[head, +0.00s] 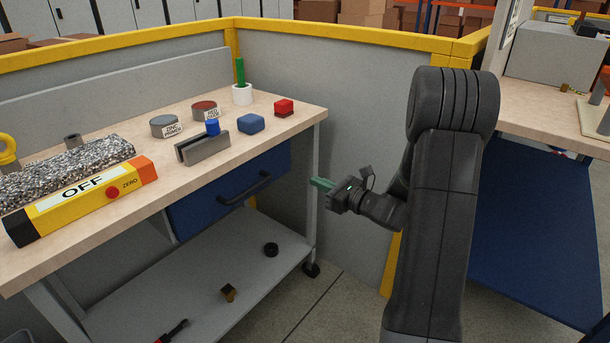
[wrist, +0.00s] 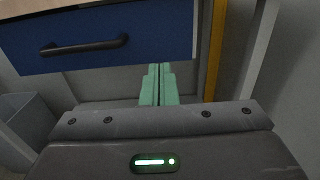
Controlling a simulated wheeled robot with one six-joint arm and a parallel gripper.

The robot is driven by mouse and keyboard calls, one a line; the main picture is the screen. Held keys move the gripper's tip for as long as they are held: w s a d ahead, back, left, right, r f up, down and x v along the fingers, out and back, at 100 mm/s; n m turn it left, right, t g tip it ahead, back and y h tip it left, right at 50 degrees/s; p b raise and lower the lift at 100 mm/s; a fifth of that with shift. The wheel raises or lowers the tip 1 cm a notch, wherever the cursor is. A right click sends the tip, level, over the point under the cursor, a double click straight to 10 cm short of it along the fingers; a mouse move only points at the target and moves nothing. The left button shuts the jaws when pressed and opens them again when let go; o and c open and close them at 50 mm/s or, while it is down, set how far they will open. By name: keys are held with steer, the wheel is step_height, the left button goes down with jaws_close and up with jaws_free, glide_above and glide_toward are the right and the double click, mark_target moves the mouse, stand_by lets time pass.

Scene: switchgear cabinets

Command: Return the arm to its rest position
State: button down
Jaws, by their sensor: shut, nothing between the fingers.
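My gripper (head: 321,184) shows in the head view just right of the workbench, below the tabletop's height, with its green fingers pointing left toward the bench. In the wrist view, the green fingers (wrist: 158,85) lie side by side, shut with nothing between them. My arm (head: 446,170) rises in front of the head camera with its wrist bent out to the left. The gripper is apart from the bench's blue drawer (head: 235,185), which also shows ahead in the wrist view (wrist: 160,38) with its dark handle.
The workbench top (head: 285,127) holds a yellow OFF device (head: 85,198), two labelled tins, a grey slotted block (head: 203,148), and blue and red blocks. Its lower shelf (head: 250,300) carries small parts. A yellow-topped partition (head: 345,90) stands behind. Another bench (head: 545,115) is at right.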

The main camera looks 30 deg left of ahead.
mark_target(277, 164)
steer(key=shift+d, duration=0.6)
steer(key=a, duration=0.4)
steer(key=a+b, duration=0.1)
steer(key=a, duration=0.7)
steer(key=shift+w+a, duration=0.5)
steer(key=shift+a, duration=0.55)
steer(key=shift+r, duration=0.1)
